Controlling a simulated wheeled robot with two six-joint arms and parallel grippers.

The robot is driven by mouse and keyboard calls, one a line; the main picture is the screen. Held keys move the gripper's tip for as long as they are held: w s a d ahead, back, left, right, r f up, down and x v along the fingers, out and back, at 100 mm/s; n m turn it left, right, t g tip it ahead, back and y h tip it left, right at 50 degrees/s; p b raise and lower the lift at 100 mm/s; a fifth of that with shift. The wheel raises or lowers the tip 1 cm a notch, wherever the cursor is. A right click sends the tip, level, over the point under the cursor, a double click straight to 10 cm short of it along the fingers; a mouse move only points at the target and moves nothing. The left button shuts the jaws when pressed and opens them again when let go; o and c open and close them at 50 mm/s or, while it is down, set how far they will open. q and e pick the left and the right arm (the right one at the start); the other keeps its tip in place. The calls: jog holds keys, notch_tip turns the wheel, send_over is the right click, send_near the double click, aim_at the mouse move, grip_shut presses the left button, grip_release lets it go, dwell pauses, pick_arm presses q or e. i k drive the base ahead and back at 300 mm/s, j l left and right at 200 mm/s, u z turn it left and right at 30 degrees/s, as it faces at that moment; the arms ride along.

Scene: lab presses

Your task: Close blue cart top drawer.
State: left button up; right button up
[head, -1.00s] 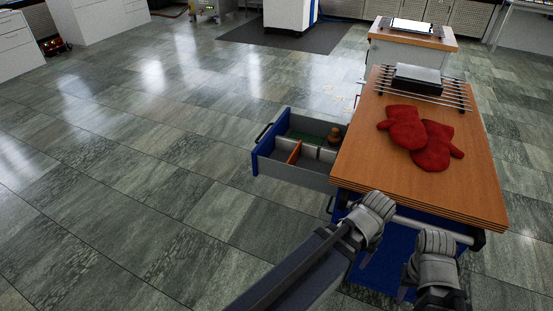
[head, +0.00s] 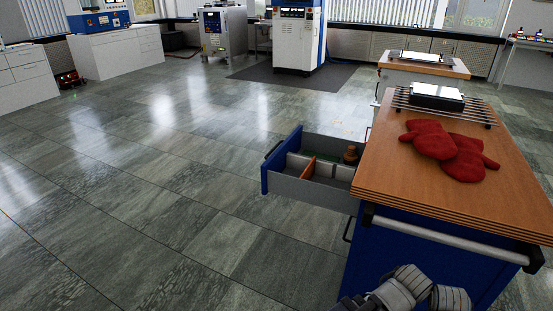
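The blue cart (head: 418,258) stands at the right with a wooden top (head: 400,180) and a grey push bar (head: 445,240) on its near end. Its top drawer (head: 312,184) is pulled out to the left, with a blue front (head: 265,178) and a dark handle. Inside are dividers and a brown item (head: 351,154). My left gripper (head: 400,291) and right gripper (head: 450,299) are low at the bottom edge, below the push bar and apart from the drawer. Their fingers are cut off or hidden, so I cannot tell their opening.
Red mitts (head: 455,150) and a metal rack with a grey device (head: 437,96) lie on the cart top. A second cart (head: 425,64) stands behind. White cabinets (head: 115,50) and machines line the back. The tiled floor left of the drawer is clear.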

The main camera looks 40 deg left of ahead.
aim_at(326, 166)
jog(key=j, duration=1.05)
jog(key=k+j, duration=0.15)
jog(key=j, duration=1.95)
